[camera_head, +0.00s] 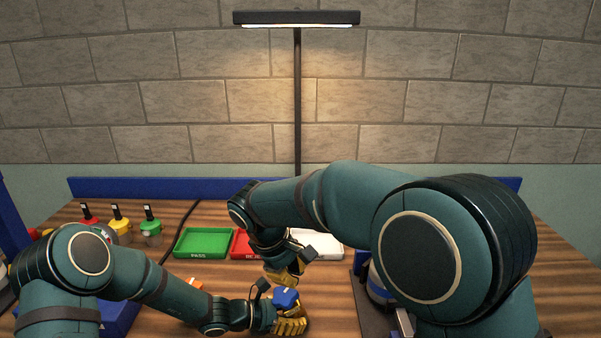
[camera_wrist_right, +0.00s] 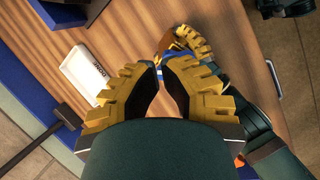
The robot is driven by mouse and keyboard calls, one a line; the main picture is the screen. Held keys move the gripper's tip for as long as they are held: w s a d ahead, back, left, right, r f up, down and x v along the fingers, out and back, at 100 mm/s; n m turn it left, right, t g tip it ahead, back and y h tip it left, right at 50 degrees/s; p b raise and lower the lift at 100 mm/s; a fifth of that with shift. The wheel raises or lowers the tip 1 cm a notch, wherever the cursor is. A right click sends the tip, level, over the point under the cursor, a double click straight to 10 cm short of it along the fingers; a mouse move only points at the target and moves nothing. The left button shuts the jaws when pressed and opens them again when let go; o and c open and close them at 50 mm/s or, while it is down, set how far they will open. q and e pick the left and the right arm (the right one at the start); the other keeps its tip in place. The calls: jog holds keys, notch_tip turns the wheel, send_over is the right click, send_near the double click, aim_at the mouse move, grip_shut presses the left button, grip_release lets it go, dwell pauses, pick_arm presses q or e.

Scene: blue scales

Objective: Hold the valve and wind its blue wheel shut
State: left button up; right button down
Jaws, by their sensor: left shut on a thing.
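The valve's blue wheel (camera_head: 286,298) shows at the front of the table, with the valve body mostly hidden by my left gripper. My left gripper (camera_head: 290,324) has yellow fingers and is shut on the valve. My right gripper (camera_head: 283,277) points down just above and behind the wheel in the head view. In the right wrist view, my right gripper's fingers (camera_wrist_right: 160,78) stand apart with a narrow gap between them. Beyond that gap, part of the blue wheel (camera_wrist_right: 164,46) shows beside the left gripper's yellow fingers (camera_wrist_right: 197,42). I cannot tell whether the right fingers touch the wheel.
A green tray (camera_head: 205,243), a partly hidden red tray (camera_head: 240,244) and a white tray (camera_head: 326,241) lie behind the grippers. Bottles with red, yellow and green caps (camera_head: 119,226) stand at the left. A black lamp post (camera_head: 297,110) rises at the back. My right arm hides much of the right side.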

aim_at(285, 296)
jog(key=x, duration=0.5)
jog(key=shift+d+f, duration=0.15)
jog(key=shift+f, duration=0.1)
jog(key=shift+d+f, duration=0.15)
jog(key=shift+f, duration=0.25)
